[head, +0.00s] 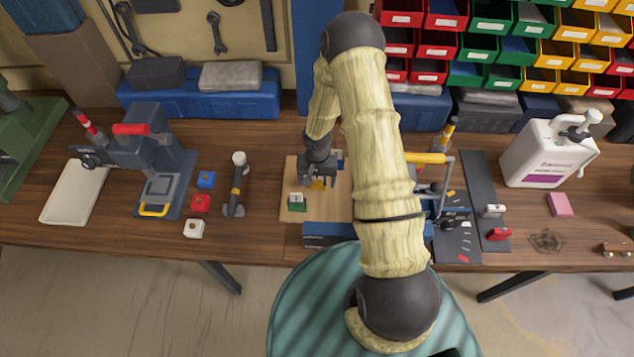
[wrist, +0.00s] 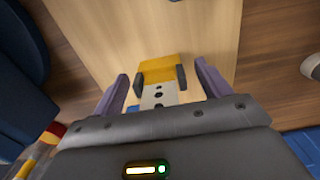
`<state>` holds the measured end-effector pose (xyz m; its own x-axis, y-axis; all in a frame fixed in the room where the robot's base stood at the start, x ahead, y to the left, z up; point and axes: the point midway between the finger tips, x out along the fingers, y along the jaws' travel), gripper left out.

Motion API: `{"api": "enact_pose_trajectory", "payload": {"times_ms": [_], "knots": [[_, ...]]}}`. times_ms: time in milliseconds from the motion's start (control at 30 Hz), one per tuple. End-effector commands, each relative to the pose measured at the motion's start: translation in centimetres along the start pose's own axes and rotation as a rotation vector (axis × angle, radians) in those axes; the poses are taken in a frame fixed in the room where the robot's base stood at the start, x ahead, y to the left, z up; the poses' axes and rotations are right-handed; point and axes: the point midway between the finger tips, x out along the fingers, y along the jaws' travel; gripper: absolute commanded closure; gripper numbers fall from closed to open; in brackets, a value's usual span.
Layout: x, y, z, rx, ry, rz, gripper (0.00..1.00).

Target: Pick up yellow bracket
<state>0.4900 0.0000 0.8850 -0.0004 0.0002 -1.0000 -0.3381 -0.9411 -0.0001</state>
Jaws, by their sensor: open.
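The yellow bracket (wrist: 157,69) lies on a light wooden board, with a grey strip with dark holes (wrist: 158,95) against its near side. In the head view the yellow bracket (head: 319,184) shows small beneath my gripper (head: 316,178). My gripper (wrist: 160,78) is open, with its fingers on either side of the bracket in the wrist view. I cannot tell whether the fingers touch it. My gripper body hides the near part of the grey strip.
The light wooden board (head: 340,207) sits on the workbench. A green and white block (head: 297,201) stands left of my gripper. Red (head: 200,203), blue (head: 206,179) and white (head: 193,228) blocks lie further left. A press (head: 150,165) stands beyond them. A yellow-handled tool (head: 430,158) is at right.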

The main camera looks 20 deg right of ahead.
Motion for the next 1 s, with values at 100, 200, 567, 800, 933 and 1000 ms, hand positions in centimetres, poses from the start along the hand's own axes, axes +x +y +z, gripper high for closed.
{"api": "enact_pose_trajectory", "payload": {"times_ms": [100, 200, 567, 800, 933, 1000], "knots": [[0.26, -0.01, 0.02, -0.001, 0.0, 0.0, 0.24], [0.25, 0.0, 0.0, 0.0, 0.0, 0.0, 0.24], [0.22, 0.02, -0.01, 0.0, 0.0, 0.0, 0.24], [0.22, 0.02, -0.01, 0.0, 0.0, 0.0, 0.71], [0.21, 0.02, -0.02, 0.0, 0.0, 0.0, 0.75], [0.21, -0.05, 0.01, -0.001, 0.0, 0.0, 0.75]]}}
